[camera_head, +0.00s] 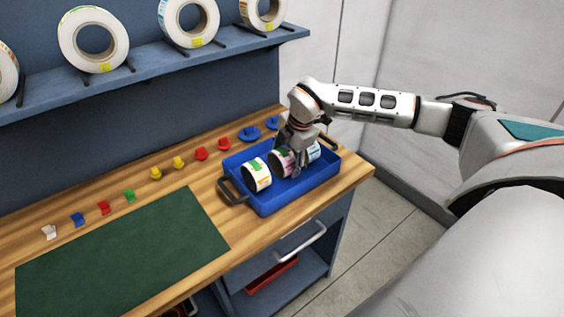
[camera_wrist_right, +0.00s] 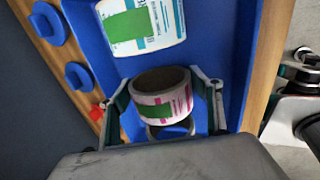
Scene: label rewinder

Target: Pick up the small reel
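Several small reels lie in a blue tray (camera_head: 319,196). The small reel with pink and green print (camera_head: 281,163) is the middle one. My right gripper (camera_head: 292,165) is down at it, and in the right wrist view its fingers (camera_wrist_right: 167,92) stand open on either side of this reel (camera_wrist_right: 165,100), with a small gap at the right finger. Whether the left finger touches is unclear. A white reel with a green label (camera_head: 257,174) lies to its left. A blue-printed reel (camera_head: 313,152) lies to its right, partly hidden by the gripper. My left gripper is out of view.
The tray has a dark handle (camera_head: 232,190) and stands near the wooden bench's (camera_head: 206,184) right end. A green mat (camera_head: 120,255) lies left of it. Coloured pegs (camera_head: 201,153) line the bench behind. Large reels (camera_head: 93,40) stand on a blue shelf (camera_head: 150,62).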

